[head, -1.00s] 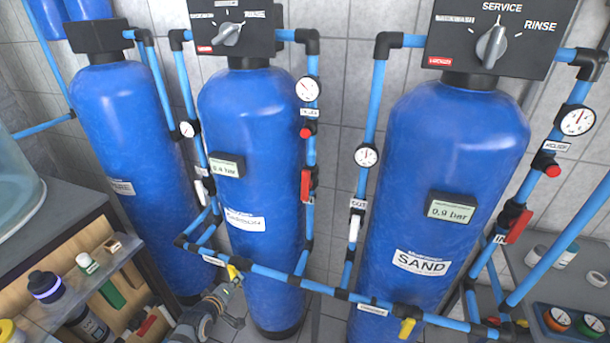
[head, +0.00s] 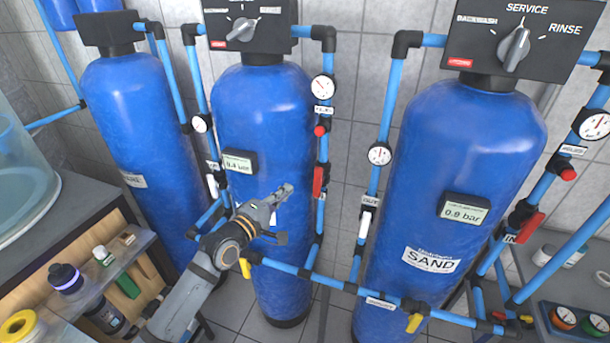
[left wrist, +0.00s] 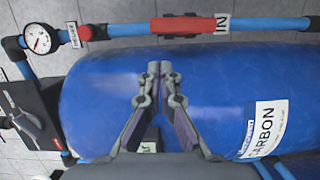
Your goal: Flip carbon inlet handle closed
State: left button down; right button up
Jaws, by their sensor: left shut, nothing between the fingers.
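The carbon inlet handle (head: 318,181) is red and sits on the vertical blue pipe just right of the middle blue tank (head: 262,110). It lies lengthwise along the pipe. In the left wrist view the red handle (left wrist: 183,24) is beside a label reading IN, and the tank (left wrist: 95,95) carries a CARBON label (left wrist: 264,128). My left gripper (head: 287,189) is in front of the middle tank, left of the handle and apart from it. In the left wrist view its fingertips (left wrist: 160,68) are together and empty, pointing towards the handle. My right gripper is not in view.
The sand tank (head: 455,150) with its own red handle (head: 529,227) stands right. A low horizontal blue pipe with yellow handles (head: 415,322) runs in front of the tanks. A wooden shelf with bottles (head: 66,278) is at lower left. Gauges (head: 322,86) sit on the pipes.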

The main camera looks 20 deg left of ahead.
aim_at(318, 183)
pick_arm(q)
jog(key=x, duration=0.9)
jog(key=shift+w, duration=0.3)
jog(key=shift+w+d+f, duration=0.1)
jog(key=shift+w+f, duration=0.05)
